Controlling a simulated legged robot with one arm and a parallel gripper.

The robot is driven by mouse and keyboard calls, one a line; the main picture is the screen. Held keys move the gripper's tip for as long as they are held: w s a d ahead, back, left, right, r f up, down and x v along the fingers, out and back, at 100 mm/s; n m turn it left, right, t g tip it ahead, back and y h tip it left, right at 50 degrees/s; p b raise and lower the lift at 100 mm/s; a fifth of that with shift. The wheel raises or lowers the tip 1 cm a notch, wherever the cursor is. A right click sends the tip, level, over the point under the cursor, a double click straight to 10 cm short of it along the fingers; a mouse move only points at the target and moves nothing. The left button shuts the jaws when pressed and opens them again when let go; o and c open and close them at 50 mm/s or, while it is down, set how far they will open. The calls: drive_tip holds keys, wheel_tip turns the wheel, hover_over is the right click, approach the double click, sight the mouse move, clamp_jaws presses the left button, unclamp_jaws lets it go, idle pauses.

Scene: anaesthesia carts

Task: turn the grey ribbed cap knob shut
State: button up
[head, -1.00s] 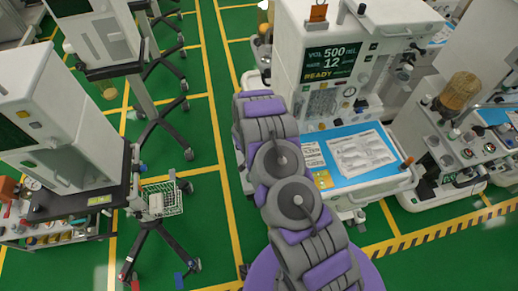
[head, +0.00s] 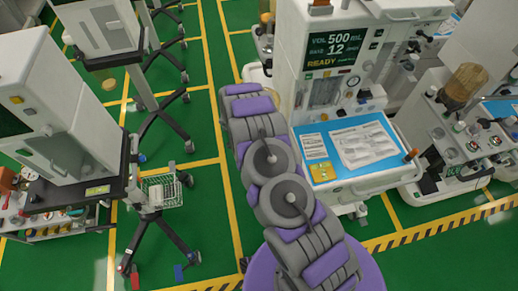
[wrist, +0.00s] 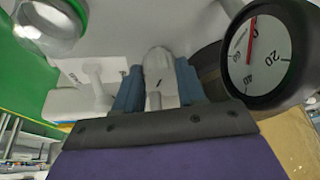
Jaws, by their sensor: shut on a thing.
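In the wrist view my gripper (wrist: 159,92) has its two blue fingers shut on a pale grey, rounded knob (wrist: 158,66), which I take for the cap knob. The knob sits between the fingers and has a small dark mark on its lower part. Its ribs cannot be made out, and the fingers cover its sides. In the head view my arm reaches toward the white anaesthesia machine (head: 300,45), and my gripper and the knob cannot be made out there.
A round gauge (wrist: 262,50) is close on the right of my gripper, and a clear round part (wrist: 48,22) is at upper left. A blue work surface with papers (head: 385,125) juts from the machine. A cart with a wire basket (head: 160,190) stands left, across green floor.

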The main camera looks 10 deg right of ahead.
drive_tip(key=shift+w+a+m+b, duration=0.1)
drive_tip(key=shift+m+b, duration=0.2)
drive_tip(key=o, duration=1.1)
drive_tip(key=shift+c, duration=0.2)
drive_tip(key=shift+r, duration=0.1)
drive_tip(key=v, duration=1.7)
drive_tip(key=shift+a, duration=0.3)
drive_tip(key=shift+w, duration=0.1)
